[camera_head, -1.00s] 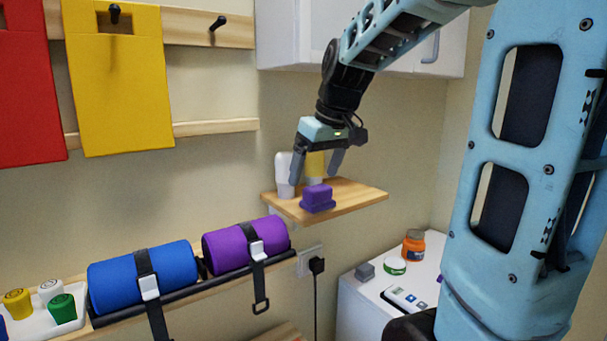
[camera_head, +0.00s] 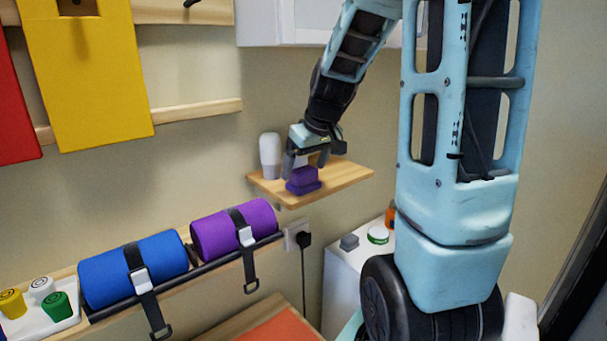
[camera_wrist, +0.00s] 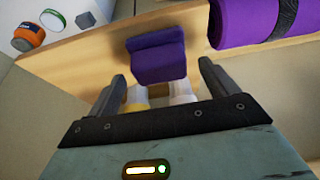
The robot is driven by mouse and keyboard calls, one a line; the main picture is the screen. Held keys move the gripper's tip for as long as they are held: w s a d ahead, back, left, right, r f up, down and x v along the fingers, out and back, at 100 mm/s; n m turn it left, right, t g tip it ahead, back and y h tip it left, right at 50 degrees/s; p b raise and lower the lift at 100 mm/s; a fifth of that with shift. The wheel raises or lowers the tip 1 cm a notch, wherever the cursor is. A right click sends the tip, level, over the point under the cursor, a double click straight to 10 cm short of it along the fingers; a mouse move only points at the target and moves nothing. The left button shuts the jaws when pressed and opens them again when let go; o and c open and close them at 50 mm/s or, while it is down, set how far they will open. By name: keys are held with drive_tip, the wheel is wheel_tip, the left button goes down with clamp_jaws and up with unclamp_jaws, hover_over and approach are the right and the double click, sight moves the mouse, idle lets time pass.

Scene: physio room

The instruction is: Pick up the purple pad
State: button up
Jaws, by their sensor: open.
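The purple pad (camera_head: 303,181) is a small stepped block on the wooden wall shelf (camera_head: 343,178), near its front edge. My gripper (camera_head: 307,162) is just above the pad, pointing down at it. In the wrist view the pad (camera_wrist: 157,58) lies ahead of the fingertips, roughly midway between them. The two fingers of my gripper (camera_wrist: 158,80) are apart, with nothing held between them. In the head view the fingers partly cover the top of the pad.
Purple (camera_head: 215,232) and blue (camera_head: 120,270) rolls lie strapped on a lower rack. A white cabinet (camera_head: 290,22) hangs above, and a white unit (camera_head: 345,275) stands below.

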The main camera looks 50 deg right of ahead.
drive_tip(key=shift+x, duration=1.1)
drive_tip(key=c, duration=0.9)
drive_tip(key=shift+r, duration=0.15)
